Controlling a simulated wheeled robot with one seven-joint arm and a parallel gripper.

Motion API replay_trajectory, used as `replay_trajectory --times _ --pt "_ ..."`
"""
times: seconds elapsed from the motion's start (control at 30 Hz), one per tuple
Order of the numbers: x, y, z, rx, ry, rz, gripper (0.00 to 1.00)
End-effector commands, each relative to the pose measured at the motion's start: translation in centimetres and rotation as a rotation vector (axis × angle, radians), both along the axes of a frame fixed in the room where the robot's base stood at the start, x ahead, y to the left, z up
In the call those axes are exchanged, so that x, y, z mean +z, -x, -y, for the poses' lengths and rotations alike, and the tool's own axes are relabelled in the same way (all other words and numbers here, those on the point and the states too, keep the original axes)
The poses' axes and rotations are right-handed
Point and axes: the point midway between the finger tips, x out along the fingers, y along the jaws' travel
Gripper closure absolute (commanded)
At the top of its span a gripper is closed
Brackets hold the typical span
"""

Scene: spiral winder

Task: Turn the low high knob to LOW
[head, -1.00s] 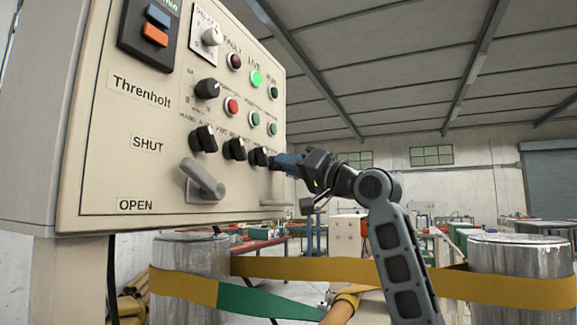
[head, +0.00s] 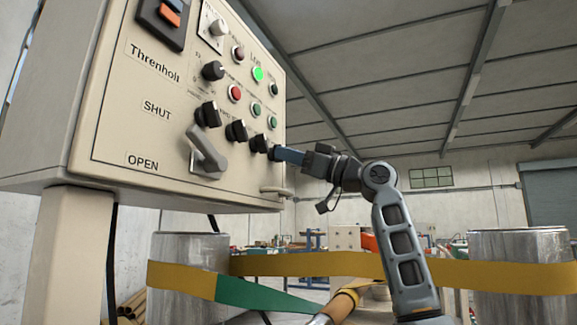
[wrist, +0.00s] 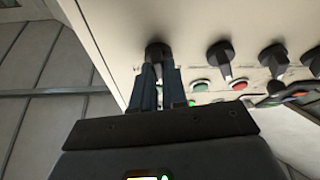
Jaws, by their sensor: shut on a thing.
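A beige control panel (head: 112,115) fills the left of the head view. Black knobs stand in its bottom row. The knob at the right end (wrist: 158,51) sits between the two blue-grey fingers of my gripper (wrist: 159,78) in the wrist view.
Green (head: 257,109) and red (head: 235,93) buttons sit above. A grey lever (head: 207,150) juts out lower left. Metal rollers (head: 520,245) with a yellow band (head: 330,266) stand below.

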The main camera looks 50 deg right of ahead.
Motion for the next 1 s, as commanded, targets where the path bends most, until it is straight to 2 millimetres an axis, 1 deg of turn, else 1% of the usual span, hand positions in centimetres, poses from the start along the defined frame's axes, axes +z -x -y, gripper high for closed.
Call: replay_trajectory --times 0.2,0.5,0.7,1.0 --pt "0.02 -0.03 0.16 0.0 0.164 0.061 1.0" --pt "0.12 -0.07 0.18 -0.001 0.321 0.116 1.0" --pt "0.13 -0.08 0.18 -0.001 0.368 0.133 1.0" --pt "0.11 -0.07 0.16 -0.001 0.385 0.138 1.0"
